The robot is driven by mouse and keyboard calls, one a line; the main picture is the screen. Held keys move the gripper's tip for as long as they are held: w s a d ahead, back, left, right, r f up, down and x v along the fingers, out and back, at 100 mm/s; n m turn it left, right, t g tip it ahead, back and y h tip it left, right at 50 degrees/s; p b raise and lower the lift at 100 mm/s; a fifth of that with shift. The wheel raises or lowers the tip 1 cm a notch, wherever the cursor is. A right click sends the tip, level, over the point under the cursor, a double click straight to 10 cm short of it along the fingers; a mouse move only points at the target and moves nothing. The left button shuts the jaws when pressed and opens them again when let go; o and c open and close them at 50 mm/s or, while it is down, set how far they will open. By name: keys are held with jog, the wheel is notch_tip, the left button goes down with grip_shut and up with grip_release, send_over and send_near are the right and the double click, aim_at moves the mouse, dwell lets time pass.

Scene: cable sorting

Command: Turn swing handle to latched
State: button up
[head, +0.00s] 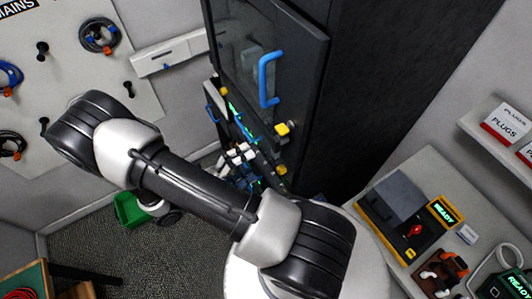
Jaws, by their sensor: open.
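A blue C-shaped handle (264,80) stands on the dark front of the tall black cabinet (315,50), at top centre. It appears to be the swing handle; I cannot tell if it is latched. My arm crosses the picture from the lower middle to the left, below and left of the handle. Its far end folds down behind the upper link. My gripper is not clearly visible, hidden behind the arm. No part of my arm touches the handle in this view.
Yellow parts (283,129) and lit green equipment show low on the cabinet. A green bin (129,210) is on the floor at left. A bench at right holds a yellow-black case (395,205) and devices reading READY. Cables hang on a wall board (70,80).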

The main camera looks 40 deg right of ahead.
jog(key=v, duration=0.3)
jog(key=shift+a, duration=0.25)
dwell(0.4)
jog(key=s+a+f+m+t+y+b, duration=0.1)
jog(key=s+a+m+t+y+b, duration=0.2)
jog(key=m+y+b, duration=0.5)
jog(key=s+a+f+m+t+y+b, duration=0.2)
jog(key=a+m+t+y+b, duration=0.3)
jog(key=m+b, duration=1.4)
jog(key=s+m+y, duration=0.1)
jog(key=m+y, duration=0.3)
jog(key=m, duration=0.2)
jog(key=shift+s+a+f+t+y+b, duration=0.2)
jog(key=shift+s+t+y+b, duration=0.1)
jog(key=shift+s+t+b, duration=0.1)
